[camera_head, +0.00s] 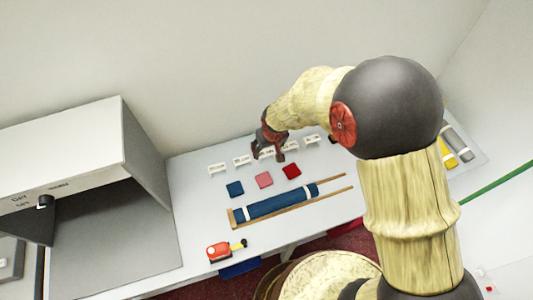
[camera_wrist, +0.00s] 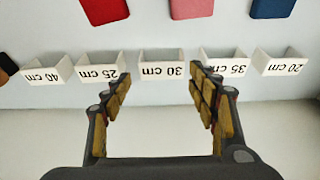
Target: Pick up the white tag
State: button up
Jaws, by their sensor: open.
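Several white tags stand in a row along the back of the counter. In the wrist view their upside-down labels read 40 cm (camera_wrist: 46,76), 25 cm (camera_wrist: 100,74), 30 cm (camera_wrist: 162,70), 35 cm (camera_wrist: 224,67) and 20 cm (camera_wrist: 281,67). The 30 cm tag appears between my fingertips, which frame it from both sides. My gripper (camera_wrist: 160,80) is open and empty. In the head view, my gripper (camera_head: 268,153) is over the middle of the row and partly hides the middle tag. I cannot tell its exact height above the tag.
Blue (camera_head: 235,189), pink (camera_head: 264,180) and red (camera_head: 292,171) swatches lie in front of the tags. A blue roll (camera_head: 282,202) lies between wooden sticks. A red tape measure (camera_head: 219,251) is near the front edge. A grey box-like booth (camera_head: 70,150) stands left; the wall is close behind.

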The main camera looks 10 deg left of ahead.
aim_at(266, 152)
jog(key=x, duration=0.4)
jog(key=shift+s+a+f+b, duration=0.1)
jog(key=shift+f+b, duration=0.15)
jog(key=shift+b, duration=0.1)
jog(key=shift+c, duration=0.8)
jog(key=c, duration=0.4)
jog(key=shift+r, duration=0.15)
jog(key=shift+c, duration=0.2)
